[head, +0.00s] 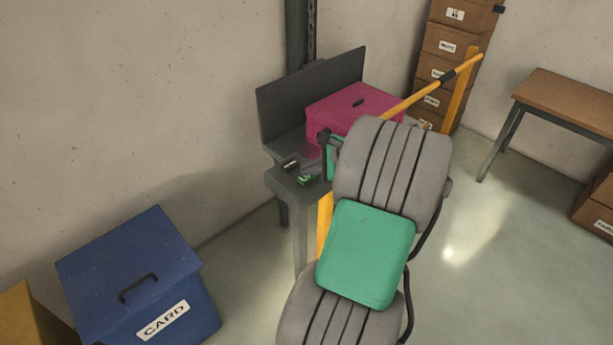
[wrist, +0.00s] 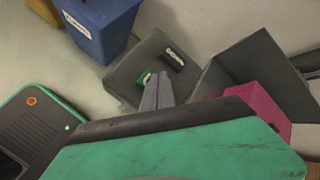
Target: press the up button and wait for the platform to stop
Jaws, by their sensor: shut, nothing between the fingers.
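A grey stand carries two button blocks. The green one (head: 307,180) has a white mark, and the dark one (head: 290,164) has a pale label. The wrist view shows the green button (wrist: 144,78) and the dark block (wrist: 174,59) on the stand's top. My gripper (wrist: 161,76) is shut and empty, its grey fingertips close beside the green button. I cannot tell whether they touch it. In the head view my arm hides the fingers. A dark platform with a tall back plate (head: 330,82) stands behind, bearing a magenta box (head: 357,102).
A dark mast (head: 297,35) with a chain rises behind the platform. A blue CARD bin (head: 130,265) stands at lower left. Stacked brown boxes (head: 447,70) and a wooden table (head: 570,100) are at the right. The floor between is clear.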

